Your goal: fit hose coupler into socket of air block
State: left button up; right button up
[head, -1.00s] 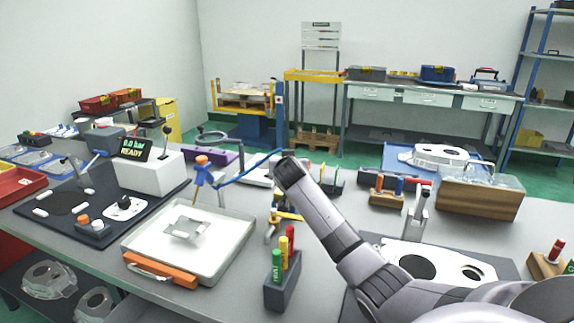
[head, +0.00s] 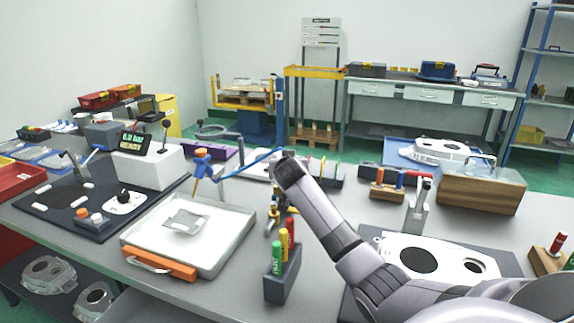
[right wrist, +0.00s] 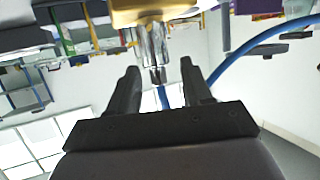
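My right arm reaches from the lower right to the middle in the head view, and its gripper is hidden there. In the right wrist view my right gripper (right wrist: 160,82) is open, its two dark fingers spread apart. A silver hose coupler (right wrist: 154,45) stands just beyond the fingertips, roughly in line with the gap, with blue hose (right wrist: 164,97) below it. The coupler's upper end meets the underside of a brass-coloured block (right wrist: 165,12), probably the air block; I cannot tell how deep it sits. The hose also shows in the head view (head: 245,166). My left gripper is not in view.
A white tray (head: 238,220) with an orange handle and a small metal part lies left of the arm. A marker holder (head: 283,278) stands close to the arm. A white box (head: 150,168) carries a small display. A pale casting (head: 440,257) lies at right, near a wooden box (head: 480,193).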

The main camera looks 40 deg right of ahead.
jog(key=shift+s+a, duration=0.1)
jog(key=v, duration=0.7)
dwell(0.4)
dwell(0.5)
